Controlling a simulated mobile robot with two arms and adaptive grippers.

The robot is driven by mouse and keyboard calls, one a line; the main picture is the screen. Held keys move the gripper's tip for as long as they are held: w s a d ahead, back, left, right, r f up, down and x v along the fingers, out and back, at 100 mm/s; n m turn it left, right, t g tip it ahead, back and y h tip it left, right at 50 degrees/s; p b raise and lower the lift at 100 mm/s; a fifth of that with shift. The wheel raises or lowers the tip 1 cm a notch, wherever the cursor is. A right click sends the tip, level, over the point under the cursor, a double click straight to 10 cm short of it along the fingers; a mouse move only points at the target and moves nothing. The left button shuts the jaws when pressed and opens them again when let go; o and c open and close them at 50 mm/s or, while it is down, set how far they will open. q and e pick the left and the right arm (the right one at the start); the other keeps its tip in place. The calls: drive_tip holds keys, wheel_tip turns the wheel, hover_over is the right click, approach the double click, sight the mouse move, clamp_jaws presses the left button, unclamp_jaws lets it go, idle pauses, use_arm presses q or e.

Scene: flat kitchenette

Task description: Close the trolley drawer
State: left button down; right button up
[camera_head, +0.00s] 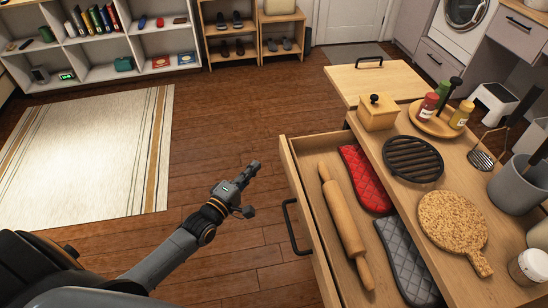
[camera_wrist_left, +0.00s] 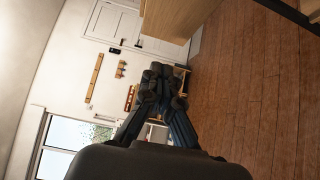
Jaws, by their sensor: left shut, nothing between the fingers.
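The trolley drawer (camera_head: 316,222) is pulled open toward the left in the head view, with a black bar handle (camera_head: 291,227) on its front. A rolling pin (camera_head: 345,225), a red oven mitt (camera_head: 366,178) and a grey quilted mitt (camera_head: 408,262) lie in it. The trolley top (camera_head: 462,172) is to the right of the drawer. My left gripper (camera_head: 253,169) is shut and empty, left of the drawer front and apart from it. Its closed fingers also show in the left wrist view (camera_wrist_left: 160,80). My right gripper is not in view.
The trolley top holds a wooden box (camera_head: 378,116), a black trivet (camera_head: 413,158), a cork board (camera_head: 452,222), a round tray (camera_head: 425,126) with bottles and a grey utensil pot (camera_head: 516,186). A rug (camera_head: 85,150) lies left. Bare floor (camera_head: 235,240) lies left of the drawer.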

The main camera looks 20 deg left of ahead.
use_arm(q)
drive_tip(key=w+d, duration=0.1)
drive_tip(key=w, duration=0.1)
drive_tip(key=w+d, duration=0.1)
drive_tip(key=w, duration=0.1)
drive_tip(key=w+d+p, duration=0.1)
drive_tip(key=d, duration=0.1)
drive_tip(key=shift+w, duration=0.4)
